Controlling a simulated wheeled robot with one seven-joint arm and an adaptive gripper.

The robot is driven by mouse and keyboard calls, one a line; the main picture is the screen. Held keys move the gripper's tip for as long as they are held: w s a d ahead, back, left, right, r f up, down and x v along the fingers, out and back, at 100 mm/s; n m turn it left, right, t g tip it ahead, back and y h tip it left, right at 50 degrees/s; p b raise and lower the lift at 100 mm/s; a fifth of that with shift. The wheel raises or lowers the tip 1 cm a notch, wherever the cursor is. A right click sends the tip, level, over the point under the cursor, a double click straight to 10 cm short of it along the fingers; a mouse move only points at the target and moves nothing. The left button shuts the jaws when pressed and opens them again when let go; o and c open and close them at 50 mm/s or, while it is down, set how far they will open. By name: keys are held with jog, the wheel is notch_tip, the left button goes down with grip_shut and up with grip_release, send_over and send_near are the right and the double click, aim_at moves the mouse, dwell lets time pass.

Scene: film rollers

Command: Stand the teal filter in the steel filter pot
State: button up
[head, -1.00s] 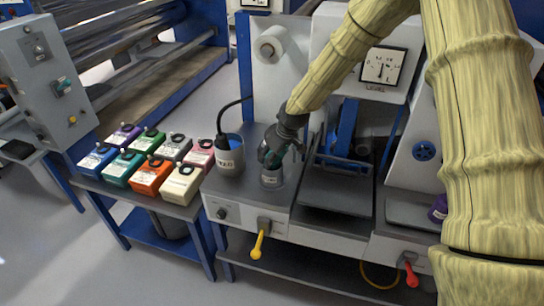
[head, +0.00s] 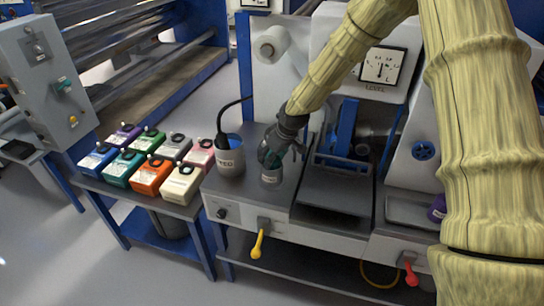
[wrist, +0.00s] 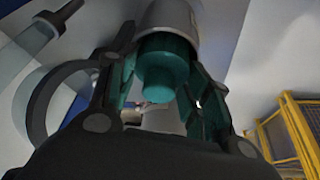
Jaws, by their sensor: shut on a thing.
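The teal filter (wrist: 164,68) sits between the fingers of my gripper (wrist: 160,98) in the wrist view. Its far end is inside the mouth of the grey steel filter pot (wrist: 172,18), and its near end sticks out. In the head view my gripper (head: 271,156) points down just above the small pot (head: 271,176), shut on the filter. The fingers mostly hide the filter there. I cannot tell whether it touches the pot's bottom.
A larger grey pot (head: 231,162) with a black cable stands just left. Several coloured boxes (head: 150,176) stand on a side bench further left. A dark tray (head: 335,190) lies right of the pot. Yellow (head: 257,246) and red (head: 411,273) levers hang at the front.

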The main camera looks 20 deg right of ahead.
jog(key=o, duration=0.9)
jog(key=shift+s+f, duration=0.25)
jog(key=shift+f, duration=0.15)
jog(key=shift+o, duration=0.7)
jog(key=shift+w, duration=0.15)
jog(key=shift+d, duration=0.1)
jog(key=shift+r, duration=0.4)
jog(key=v, duration=1.1)
